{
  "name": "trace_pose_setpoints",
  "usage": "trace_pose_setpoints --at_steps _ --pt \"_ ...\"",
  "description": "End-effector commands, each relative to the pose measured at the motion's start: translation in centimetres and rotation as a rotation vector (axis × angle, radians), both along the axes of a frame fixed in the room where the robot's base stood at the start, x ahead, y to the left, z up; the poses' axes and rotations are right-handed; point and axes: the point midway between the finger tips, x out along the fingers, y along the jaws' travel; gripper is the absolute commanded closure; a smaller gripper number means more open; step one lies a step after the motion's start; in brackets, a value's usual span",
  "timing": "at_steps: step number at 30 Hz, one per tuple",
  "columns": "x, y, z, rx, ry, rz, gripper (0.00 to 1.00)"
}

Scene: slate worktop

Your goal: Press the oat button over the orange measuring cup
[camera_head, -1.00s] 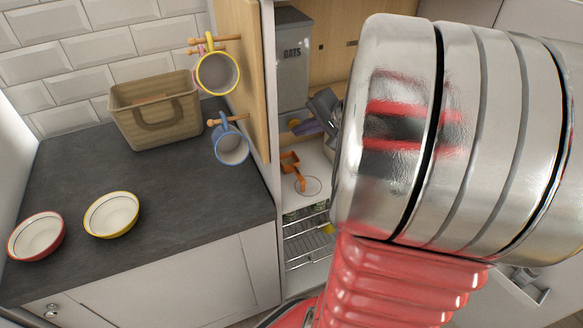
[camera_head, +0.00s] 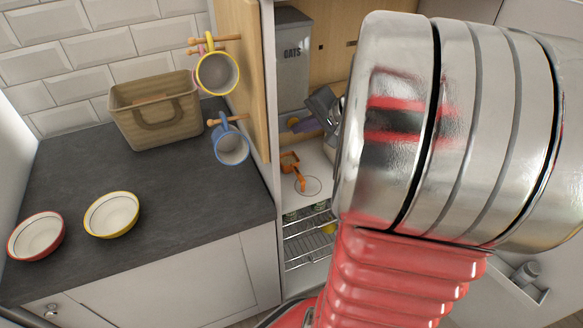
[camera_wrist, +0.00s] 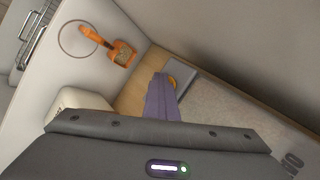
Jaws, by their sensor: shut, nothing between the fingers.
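The grey oats dispenser (camera_head: 292,62) stands in the cupboard, with its lettering partly showing in the wrist view (camera_wrist: 291,165). A round orange-yellow button (camera_head: 293,122) is low on it; it also shows in the wrist view (camera_wrist: 172,80), partly behind my fingers. My gripper (camera_head: 303,126) is shut, its purple fingers (camera_wrist: 160,78) together at the button. I cannot tell whether they touch it. The orange measuring cup (camera_head: 289,161) is on the white shelf below, by a drawn ring. In the wrist view the cup (camera_wrist: 122,54) has brownish, speckled contents.
A wooden side panel (camera_head: 243,75) with hanging yellow and blue mugs stands left of the cupboard opening. A wire rack (camera_head: 310,243) is under the shelf. A basket (camera_head: 155,110) and two bowls are on the dark worktop. My arm hides the cupboard's right side.

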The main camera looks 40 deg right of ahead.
Motion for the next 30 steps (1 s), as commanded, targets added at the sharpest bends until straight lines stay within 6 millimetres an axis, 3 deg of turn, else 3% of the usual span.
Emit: trace_pose_setpoints --at_steps 30 --pt "-1.3 0.3 0.2 -0.002 -0.002 -0.002 1.00"
